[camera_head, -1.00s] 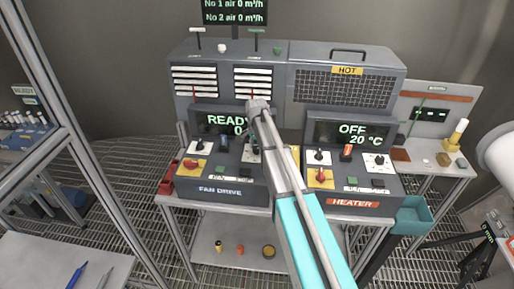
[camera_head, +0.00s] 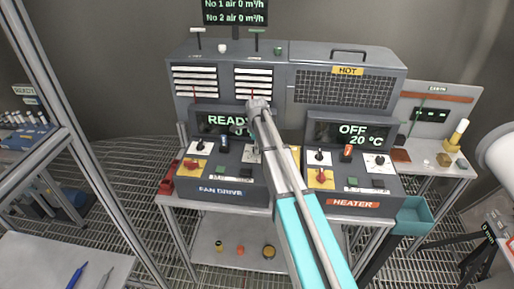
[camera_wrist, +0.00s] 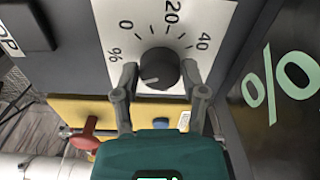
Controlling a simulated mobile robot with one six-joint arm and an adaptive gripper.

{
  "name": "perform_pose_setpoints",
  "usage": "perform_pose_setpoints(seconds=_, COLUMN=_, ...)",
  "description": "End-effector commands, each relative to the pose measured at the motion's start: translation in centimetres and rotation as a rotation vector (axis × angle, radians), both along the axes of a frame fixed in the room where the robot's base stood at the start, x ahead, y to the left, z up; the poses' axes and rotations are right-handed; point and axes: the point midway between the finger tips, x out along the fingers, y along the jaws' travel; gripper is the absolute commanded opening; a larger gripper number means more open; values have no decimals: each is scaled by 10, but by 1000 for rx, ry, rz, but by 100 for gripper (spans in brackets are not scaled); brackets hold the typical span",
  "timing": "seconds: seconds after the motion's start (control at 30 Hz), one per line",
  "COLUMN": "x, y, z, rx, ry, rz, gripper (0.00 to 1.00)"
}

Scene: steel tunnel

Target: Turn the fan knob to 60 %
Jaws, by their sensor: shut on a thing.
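The fan knob (camera_wrist: 159,68) is a round dark knob on a white dial plate (camera_wrist: 110,25) marked %, 0, 20 and 40; the rest of the scale is hidden. My gripper (camera_wrist: 160,74) has a finger on each side of the knob and is shut on it. A pale mark shows on the knob's lower left, but I cannot tell the exact setting. In the head view the FAN DRIVE panel (camera_head: 222,191) is at centre left, and my arm hides most of the knob. Its display (camera_head: 215,121) reads READY, with the lower line partly covered.
A red knob on a yellow plate (camera_wrist: 85,138) is close to the left finger. A dark button (camera_wrist: 28,28) lies further left. The HEATER panel (camera_head: 352,203) stands right of my arm, reading OFF and 20 °C. The upper display (camera_head: 235,11) shows 0 m³/h for both airs.

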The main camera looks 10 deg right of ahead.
Motion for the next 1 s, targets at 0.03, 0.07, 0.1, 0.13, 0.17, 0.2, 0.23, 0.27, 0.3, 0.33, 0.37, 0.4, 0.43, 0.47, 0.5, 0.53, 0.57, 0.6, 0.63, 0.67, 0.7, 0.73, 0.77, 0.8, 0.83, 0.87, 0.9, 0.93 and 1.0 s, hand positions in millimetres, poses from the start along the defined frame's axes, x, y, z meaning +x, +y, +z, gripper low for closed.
perform_pose_setpoints(seconds=0.03, x=-2, y=0, z=-1, rx=0, ry=4, rz=-18, gripper=7)
perform_pose_setpoints(seconds=0.07, x=-2, y=0, z=-1, rx=0, ry=4, rz=-28, gripper=7)
perform_pose_setpoints(seconds=0.1, x=-2, y=0, z=-1, rx=0, ry=4, rz=-39, gripper=7)
perform_pose_setpoints(seconds=0.13, x=-2, y=0, z=-1, rx=0, ry=4, rz=-46, gripper=7)
perform_pose_setpoints(seconds=0.17, x=-2, y=0, z=-1, rx=0, ry=4, rz=-52, gripper=7)
perform_pose_setpoints(seconds=0.2, x=-2, y=0, z=-1, rx=0, ry=4, rz=-58, gripper=7)
perform_pose_setpoints(seconds=0.23, x=-2, y=0, z=-1, rx=0, ry=4, rz=-62, gripper=7)
perform_pose_setpoints(seconds=0.27, x=-2, y=0, z=-1, rx=0, ry=4, rz=-64, gripper=7)
perform_pose_setpoints(seconds=0.3, x=-2, y=0, z=-1, rx=0, ry=4, rz=-66, gripper=7)
perform_pose_setpoints(seconds=0.33, x=-2, y=0, z=-1, rx=0, ry=4, rz=-67, gripper=7)
perform_pose_setpoints(seconds=0.37, x=-2, y=0, z=-1, rx=0, ry=4, rz=-68, gripper=7)
perform_pose_setpoints(seconds=0.4, x=-2, y=0, z=-1, rx=0, ry=4, rz=-68, gripper=7)
perform_pose_setpoints(seconds=0.43, x=-2, y=0, z=-1, rx=0, ry=4, rz=-68, gripper=7)
perform_pose_setpoints(seconds=0.47, x=-2, y=0, z=-1, rx=0, ry=4, rz=-67, gripper=7)
perform_pose_setpoints(seconds=0.5, x=-2, y=0, z=-1, rx=0, ry=5, rz=-67, gripper=7)
perform_pose_setpoints(seconds=0.53, x=-2, y=0, z=-1, rx=0, ry=5, rz=-67, gripper=7)
perform_pose_setpoints(seconds=0.57, x=-2, y=0, z=-1, rx=0, ry=5, rz=-67, gripper=7)
perform_pose_setpoints(seconds=0.6, x=-2, y=0, z=-1, rx=0, ry=5, rz=-67, gripper=7)
perform_pose_setpoints(seconds=0.63, x=-2, y=0, z=-1, rx=0, ry=5, rz=-67, gripper=57)
perform_pose_setpoints(seconds=0.67, x=-2, y=0, z=-1, rx=0, ry=5, rz=-67, gripper=62)
perform_pose_setpoints(seconds=0.7, x=-2, y=0, z=-1, rx=0, ry=5, rz=-67, gripper=70)
perform_pose_setpoints(seconds=0.73, x=-2, y=0, z=-1, rx=0, ry=4, rz=-67, gripper=76)
perform_pose_setpoints(seconds=0.77, x=-2, y=0, z=0, rx=0, ry=4, rz=-66, gripper=81)
perform_pose_setpoints(seconds=0.8, x=-2, y=0, z=0, rx=0, ry=3, rz=-66, gripper=88)
perform_pose_setpoints(seconds=0.83, x=-1, y=0, z=0, rx=0, ry=3, rz=-66, gripper=89)
perform_pose_setpoints(seconds=0.87, x=-1, y=0, z=0, rx=0, ry=3, rz=-66, gripper=89)
perform_pose_setpoints(seconds=0.9, x=-1, y=0, z=0, rx=0, ry=2, rz=-66, gripper=89)
perform_pose_setpoints(seconds=0.93, x=-1, y=0, z=0, rx=0, ry=2, rz=-66, gripper=89)
perform_pose_setpoints(seconds=1.0, x=-1, y=0, z=0, rx=0, ry=2, rz=-66, gripper=89)
